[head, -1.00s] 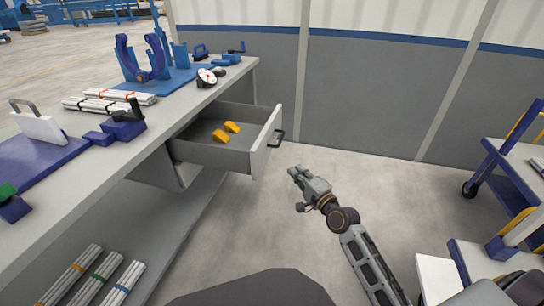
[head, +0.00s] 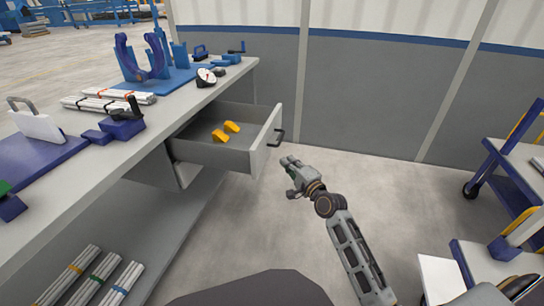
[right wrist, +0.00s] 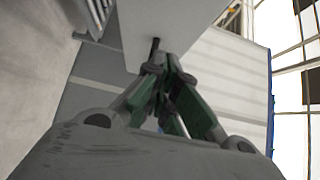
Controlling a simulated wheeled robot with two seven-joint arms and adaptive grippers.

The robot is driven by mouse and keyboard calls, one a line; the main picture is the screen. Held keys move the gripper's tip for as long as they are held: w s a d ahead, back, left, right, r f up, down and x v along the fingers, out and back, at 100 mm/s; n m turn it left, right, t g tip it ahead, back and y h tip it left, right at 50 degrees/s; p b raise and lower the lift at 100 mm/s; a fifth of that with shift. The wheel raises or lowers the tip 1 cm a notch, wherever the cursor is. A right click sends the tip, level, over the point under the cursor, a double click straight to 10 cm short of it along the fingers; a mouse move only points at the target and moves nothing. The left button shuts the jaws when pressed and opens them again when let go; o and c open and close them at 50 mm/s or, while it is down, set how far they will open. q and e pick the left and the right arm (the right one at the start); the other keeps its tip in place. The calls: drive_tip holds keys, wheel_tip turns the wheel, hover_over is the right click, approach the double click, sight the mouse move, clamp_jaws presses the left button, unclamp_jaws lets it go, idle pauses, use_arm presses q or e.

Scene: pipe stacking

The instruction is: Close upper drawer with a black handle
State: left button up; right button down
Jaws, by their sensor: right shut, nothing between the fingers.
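The upper drawer (head: 213,155) is pulled out of the grey workbench (head: 110,180) and holds two small yellow pieces. Its black handle (head: 278,137) is on the light grey front panel, on the side facing right. My right gripper (head: 285,161) is shut and empty, just right of and a little below the drawer front, apparently apart from it. In the right wrist view the shut fingers (right wrist: 160,60) point toward a pale panel (right wrist: 175,25), with a small dark part, likely the handle, at their tips. My left gripper is not in view.
The bench top carries blue fixtures (head: 145,65), a dial gauge (head: 206,77) and white pipes (head: 108,100). More pipes (head: 95,280) lie on the lower shelf. A blue cart (head: 500,180) stands at the right. The floor between is clear.

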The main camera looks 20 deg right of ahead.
drive_tip(key=b, duration=0.1)
approach(265, 147)
drive_tip(key=shift+w+d, duration=1.15)
drive_tip(key=shift+d, duration=0.1)
drive_tip(key=shift+w+a+b, duration=0.4)
drive_tip(key=shift+w+a, duration=0.15)
drive_tip(key=shift+a, duration=0.25)
drive_tip(key=shift+w+a+b, duration=0.4)
drive_tip(key=shift+w+a, duration=0.1)
drive_tip(key=shift+a, duration=0.35)
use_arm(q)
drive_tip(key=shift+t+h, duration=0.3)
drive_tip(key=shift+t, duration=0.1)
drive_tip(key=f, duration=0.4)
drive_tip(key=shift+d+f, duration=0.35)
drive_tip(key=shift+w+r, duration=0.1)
